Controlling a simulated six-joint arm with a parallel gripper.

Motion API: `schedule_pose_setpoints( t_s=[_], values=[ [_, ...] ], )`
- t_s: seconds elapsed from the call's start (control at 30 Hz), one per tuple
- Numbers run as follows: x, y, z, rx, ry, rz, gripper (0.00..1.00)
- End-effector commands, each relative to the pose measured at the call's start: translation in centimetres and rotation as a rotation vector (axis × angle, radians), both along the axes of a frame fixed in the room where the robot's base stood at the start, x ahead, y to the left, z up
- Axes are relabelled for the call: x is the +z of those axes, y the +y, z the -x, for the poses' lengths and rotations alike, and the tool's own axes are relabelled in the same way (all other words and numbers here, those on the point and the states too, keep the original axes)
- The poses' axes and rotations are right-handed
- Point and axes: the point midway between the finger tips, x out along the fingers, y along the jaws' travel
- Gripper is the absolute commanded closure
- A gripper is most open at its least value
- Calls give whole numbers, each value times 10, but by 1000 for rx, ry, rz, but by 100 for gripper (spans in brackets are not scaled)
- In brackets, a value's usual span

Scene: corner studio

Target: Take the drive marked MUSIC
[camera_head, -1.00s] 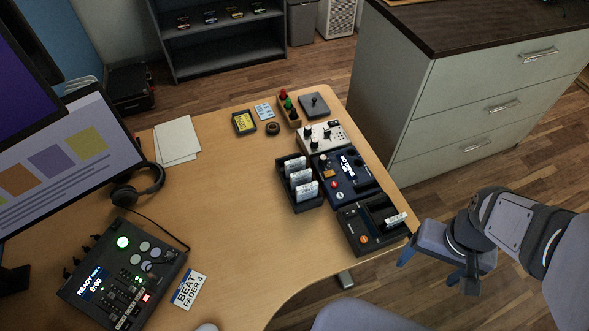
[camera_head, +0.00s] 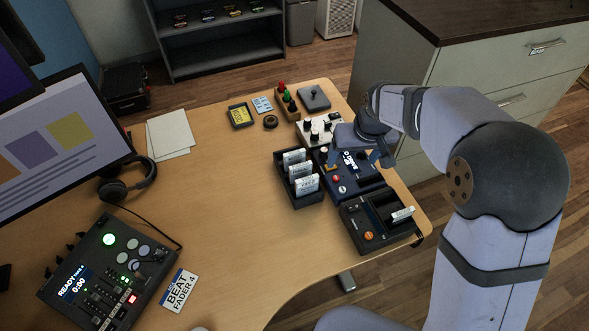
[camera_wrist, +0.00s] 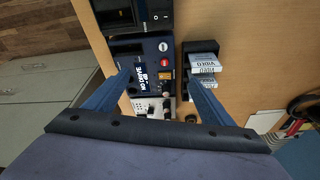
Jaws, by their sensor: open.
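A black rack (camera_head: 312,200) holds three upright drives (camera_head: 306,184) with white labels; it also shows in the wrist view (camera_wrist: 187,62). In the wrist view a drive label (camera_wrist: 202,58) appears to read VIDEO; I cannot make out MUSIC on any label. Another white-labelled drive (camera_head: 402,214) stands tilted in a black dock (camera_head: 368,237) at the desk's right edge. My gripper (camera_head: 360,162) is open and empty, fingers down, above the blue device (camera_head: 341,188) right of the rack. In the wrist view the gripper (camera_wrist: 157,82) spans part of that device.
The blue device's screen (camera_wrist: 143,72) reads NO DRIVE. A pale knob box (camera_head: 318,130), a button block (camera_head: 288,103) and a joystick pad (camera_head: 314,98) stand behind. A mixer (camera_head: 110,270) and headphones (camera_head: 130,185) are at left. The desk's middle is clear.

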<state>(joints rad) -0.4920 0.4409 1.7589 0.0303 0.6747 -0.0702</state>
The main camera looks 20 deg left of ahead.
Motion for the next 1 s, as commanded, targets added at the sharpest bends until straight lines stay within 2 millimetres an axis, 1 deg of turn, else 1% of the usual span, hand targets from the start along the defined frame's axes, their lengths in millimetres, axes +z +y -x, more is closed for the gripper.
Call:
schedule_pose_setpoints(
  t_s=[0.03, 0.1, 0.2, 0.3, 0.33, 0.4, 0.5, 0.63, 0.87, 1.0],
  values=[
    [-17, 31, -6, 52, -16, -10, 23],
    [-25, 67, -12, 107, -41, -27, 23],
    [-35, 109, -15, 170, -69, -46, 23],
    [-41, 138, -15, 213, -88, -61, 23],
    [-42, 143, -15, 221, -91, -64, 23],
    [-44, 153, -15, 236, -99, -70, 23],
    [-44, 159, -15, 244, -103, -73, 23],
    [-45, 160, -15, 244, -103, -73, 23],
    [-61, 163, -20, 244, -101, -72, 23],
    [-63, 164, -21, 244, -102, -73, 23]
  ],
)
